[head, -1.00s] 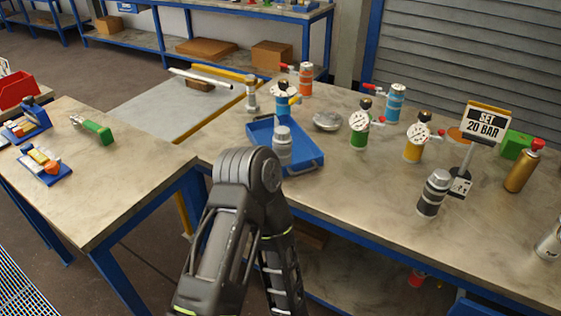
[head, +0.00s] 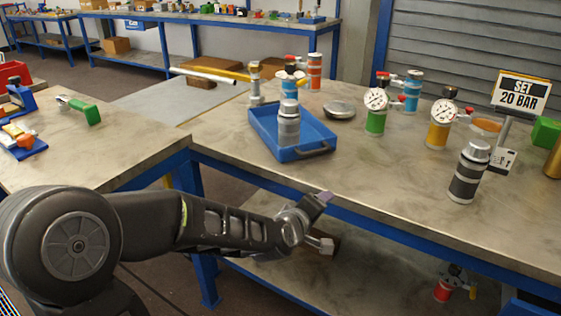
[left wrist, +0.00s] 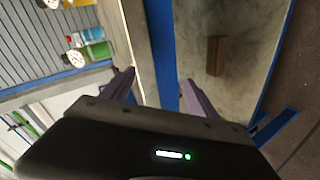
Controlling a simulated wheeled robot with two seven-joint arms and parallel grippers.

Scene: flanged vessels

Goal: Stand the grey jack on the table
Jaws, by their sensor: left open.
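A light grey jack (head: 288,127) stands upright in the blue tray (head: 318,152) on the table (head: 370,180), in the head view. A darker grey and black banded jack (head: 467,173) stands upright on the bare table at the right. My left gripper (head: 324,221) is open and empty at the table's front edge, in front of and below the tray, apart from both jacks. In the left wrist view its two fingers (left wrist: 160,92) are spread with nothing between them but the table edge behind. The grey jack cannot be made out there. My right gripper is not in view.
Gauge units with green (head: 375,122) and yellow (head: 438,135) bodies stand behind. A round metal disc (head: 340,109) lies right of the tray, and a SET 20 BAR sign (head: 521,92) stands at the right. The table between tray and dark jack is clear. A wooden block (left wrist: 217,55) lies on the lower shelf.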

